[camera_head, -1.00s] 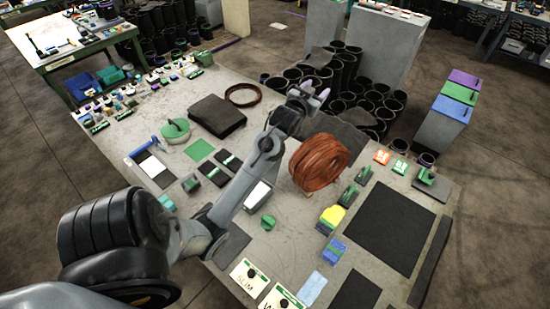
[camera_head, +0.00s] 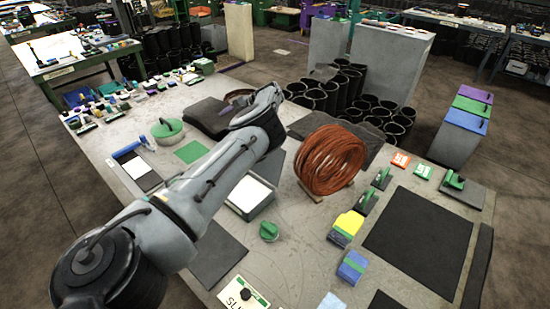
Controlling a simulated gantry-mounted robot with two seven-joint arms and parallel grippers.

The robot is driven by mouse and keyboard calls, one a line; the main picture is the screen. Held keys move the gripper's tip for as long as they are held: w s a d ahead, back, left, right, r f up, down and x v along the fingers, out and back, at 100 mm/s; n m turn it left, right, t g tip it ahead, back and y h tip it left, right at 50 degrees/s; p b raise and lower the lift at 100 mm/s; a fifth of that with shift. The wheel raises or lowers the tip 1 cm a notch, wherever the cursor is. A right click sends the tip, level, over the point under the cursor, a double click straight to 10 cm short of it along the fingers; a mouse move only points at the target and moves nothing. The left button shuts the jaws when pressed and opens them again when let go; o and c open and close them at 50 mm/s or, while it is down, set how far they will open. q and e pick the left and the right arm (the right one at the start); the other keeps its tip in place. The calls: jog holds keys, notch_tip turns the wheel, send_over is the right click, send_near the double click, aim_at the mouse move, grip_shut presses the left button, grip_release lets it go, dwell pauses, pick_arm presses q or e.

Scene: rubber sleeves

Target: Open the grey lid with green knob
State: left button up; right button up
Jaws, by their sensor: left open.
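A flat grey plate (camera_head: 468,194) with a green knob-like handle (camera_head: 453,180) lies at the table's right end. A round pale green-grey disc (camera_head: 167,131) with a green knob on top sits on the left part of the table. I cannot tell for sure which of them is the grey lid. My left gripper (camera_head: 237,96) is above the dark folded sheets at the table's far side, to the right of the round disc and apart from both. Its fingers are open, mostly hidden behind my wrist, with no object visible in them. My right gripper is out of view.
An orange-brown coil (camera_head: 332,160) stands mid-table. A green knob (camera_head: 268,230), a yellow-topped block (camera_head: 347,227) and a black mat (camera_head: 420,232) lie nearer. Black sleeves (camera_head: 330,95) stand behind the table. Bins with purple, green and blue tops (camera_head: 466,121) stand to the right.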

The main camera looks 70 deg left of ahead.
pick_arm(q)
jog(key=w+d+r+m+t+h+b, duration=0.1)
jog(key=w+d+r+t+h, duration=0.1)
jog(key=w+d, duration=0.6)
jog(key=w+d+r+m+t+h+b, duration=0.1)
jog(key=w+d+r+t+h, duration=0.15)
jog(key=w+d, duration=0.55)
jog(key=a+f, duration=0.1)
jog(key=f, duration=0.2)
jog(key=s+f, duration=0.1)
jog(key=f, duration=0.2)
jog(key=s+a+f, duration=0.1)
jog(key=f, duration=0.3)
jog(key=shift+s+a, duration=0.25)
jog(key=shift+a, duration=0.05)
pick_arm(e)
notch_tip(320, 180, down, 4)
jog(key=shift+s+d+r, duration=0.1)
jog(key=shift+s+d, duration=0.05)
pick_arm(q)
grip_shut()
